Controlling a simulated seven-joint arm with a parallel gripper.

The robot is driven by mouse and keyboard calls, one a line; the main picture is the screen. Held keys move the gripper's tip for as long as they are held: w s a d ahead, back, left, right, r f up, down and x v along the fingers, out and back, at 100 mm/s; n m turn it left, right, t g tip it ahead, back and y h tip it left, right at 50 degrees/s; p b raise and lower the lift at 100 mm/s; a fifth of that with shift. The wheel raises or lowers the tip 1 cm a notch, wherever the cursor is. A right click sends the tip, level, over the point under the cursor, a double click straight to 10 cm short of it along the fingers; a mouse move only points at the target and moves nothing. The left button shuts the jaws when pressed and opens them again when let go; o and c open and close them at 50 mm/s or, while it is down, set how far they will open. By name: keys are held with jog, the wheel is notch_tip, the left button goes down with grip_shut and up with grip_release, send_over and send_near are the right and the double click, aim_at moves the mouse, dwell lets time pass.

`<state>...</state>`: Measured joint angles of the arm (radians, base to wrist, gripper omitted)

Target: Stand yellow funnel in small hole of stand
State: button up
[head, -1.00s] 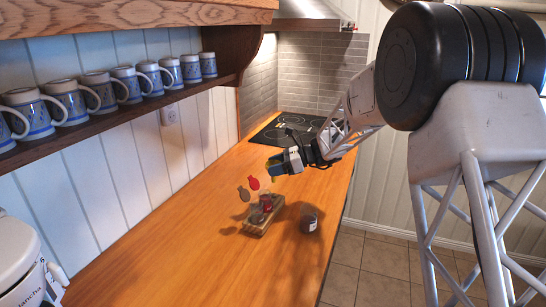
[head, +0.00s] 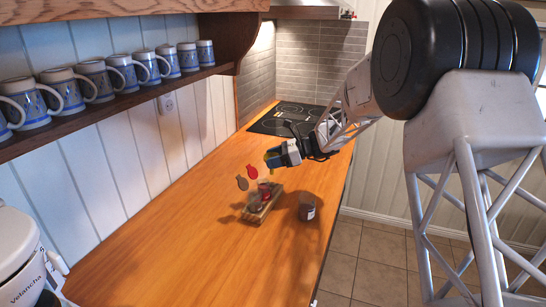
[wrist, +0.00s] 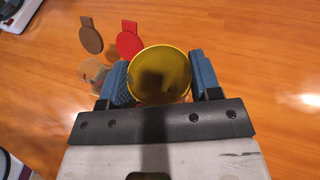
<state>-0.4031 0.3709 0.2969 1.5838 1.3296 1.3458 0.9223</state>
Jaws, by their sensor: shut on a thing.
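My gripper (head: 272,160) is above the wooden counter, shut on the yellow funnel (wrist: 160,74). In the wrist view the funnel's round, wide mouth faces the camera between the two blue fingers. In the head view only a little yellow of the funnel (head: 270,155) shows at the fingertips. The stand (head: 258,216) is a small wooden block on the counter, below and slightly left of my gripper. The funnel is apart from it. The stand's small hole cannot be made out.
A red flat-headed utensil (head: 251,172) and a brown one (head: 242,183) stick up at the stand. A dark reddish item (head: 265,193) is on it. A dark glass jar (head: 307,208) stands to the right. Mugs (head: 95,80) line the shelf. The near counter is clear.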

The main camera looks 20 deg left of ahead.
jog(key=shift+f, duration=3.55)
jog(key=shift+f, duration=0.15)
jog(key=o, duration=1)
jog(key=shift+c, duration=0.2)
jog(key=shift+d, duration=0.1)
jog(key=v, duration=0.7)
jog(key=shift+w+d, duration=0.2)
jog(key=shift+d, duration=0.1)
